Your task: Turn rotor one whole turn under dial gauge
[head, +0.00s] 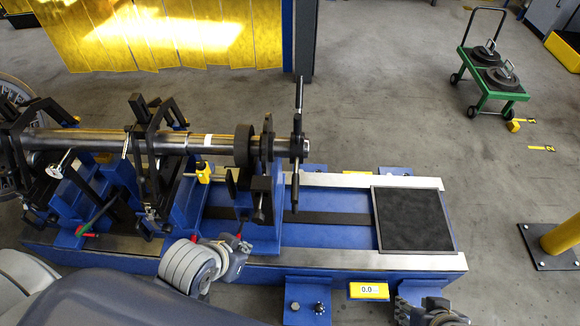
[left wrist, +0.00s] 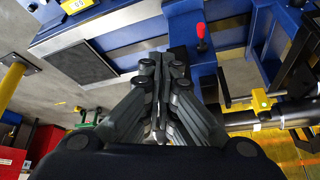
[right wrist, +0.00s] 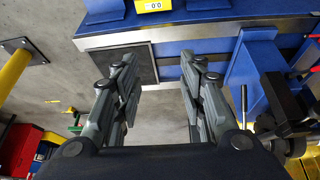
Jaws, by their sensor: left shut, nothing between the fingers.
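The rotor (head: 90,139) is a long grey steel shaft lying level across black supports on the blue machine. A yellow readout (head: 368,290) shows about 0.0. My left gripper (head: 242,250) is shut and empty at the machine's front edge, apart from the rotor. My right gripper (right wrist: 158,90) is open and empty, low at the front right (head: 430,312).
A black mat (head: 413,218) covers the bed's right end. A red-knobbed lever (left wrist: 202,40) stands near my left gripper. A yellow post (head: 563,236) stands at right. A green cart (head: 490,78) with weights is behind. The floor between is open.

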